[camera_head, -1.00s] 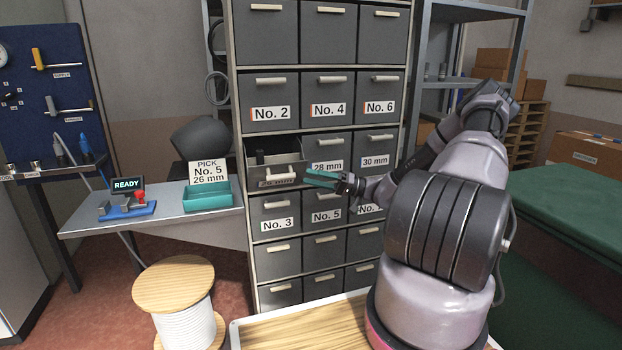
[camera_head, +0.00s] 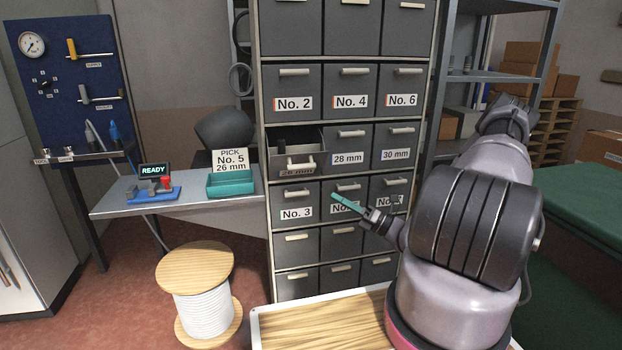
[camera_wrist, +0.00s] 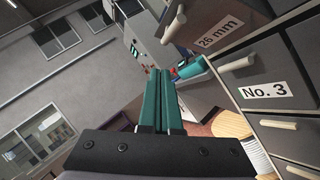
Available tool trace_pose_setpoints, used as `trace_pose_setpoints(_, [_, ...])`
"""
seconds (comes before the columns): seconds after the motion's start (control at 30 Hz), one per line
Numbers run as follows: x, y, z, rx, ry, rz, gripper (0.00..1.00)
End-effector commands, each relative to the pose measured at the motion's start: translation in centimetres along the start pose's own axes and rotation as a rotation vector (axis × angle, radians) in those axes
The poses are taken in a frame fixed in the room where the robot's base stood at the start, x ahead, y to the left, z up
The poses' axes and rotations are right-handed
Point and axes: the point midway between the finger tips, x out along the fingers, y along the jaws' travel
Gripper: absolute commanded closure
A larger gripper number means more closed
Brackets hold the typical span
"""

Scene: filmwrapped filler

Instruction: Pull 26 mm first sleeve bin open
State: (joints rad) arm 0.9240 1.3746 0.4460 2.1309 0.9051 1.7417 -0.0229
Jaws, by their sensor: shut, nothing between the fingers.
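The 26 mm bin (camera_head: 297,166) is pulled partly out of the grey cabinet, in the left column above the No. 3 bin (camera_head: 296,213). A dark item shows inside it, and its pale handle and label face front. In the wrist view the 26 mm bin (camera_wrist: 213,40) is at the upper right, tilted. My gripper (camera_head: 336,198) has teal fingers and is shut and empty. It is in front of the No. 5 bin, below and right of the 26 mm bin, apart from its handle. In the wrist view the fingers (camera_wrist: 160,75) lie together.
Shut 28 mm (camera_head: 348,147) and 30 mm (camera_head: 398,144) bins stand right of the open one. A bench (camera_head: 130,205) at left holds a teal tray (camera_head: 231,184), a PICK No. 5 26 mm card and a READY device (camera_head: 154,184). A wooden-topped spool (camera_head: 196,268) stands on the floor.

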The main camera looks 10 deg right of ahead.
Motion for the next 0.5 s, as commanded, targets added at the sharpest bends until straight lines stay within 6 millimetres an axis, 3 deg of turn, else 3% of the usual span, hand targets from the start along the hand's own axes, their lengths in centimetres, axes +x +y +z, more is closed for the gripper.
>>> trace_pose_setpoints(0.1, [-0.6,0.1,-0.6,0.241,-0.025,-0.028,1.00])
trace_pose_setpoints(0.2, [-0.9,0.1,-0.8,0.356,-0.039,-0.039,1.00])
trace_pose_setpoints(0.37, [-0.2,0.1,-0.9,0.404,-0.043,-0.042,1.00])
trace_pose_setpoints(0.5, [1.9,0.0,-0.8,0.402,-0.042,-0.040,1.00])
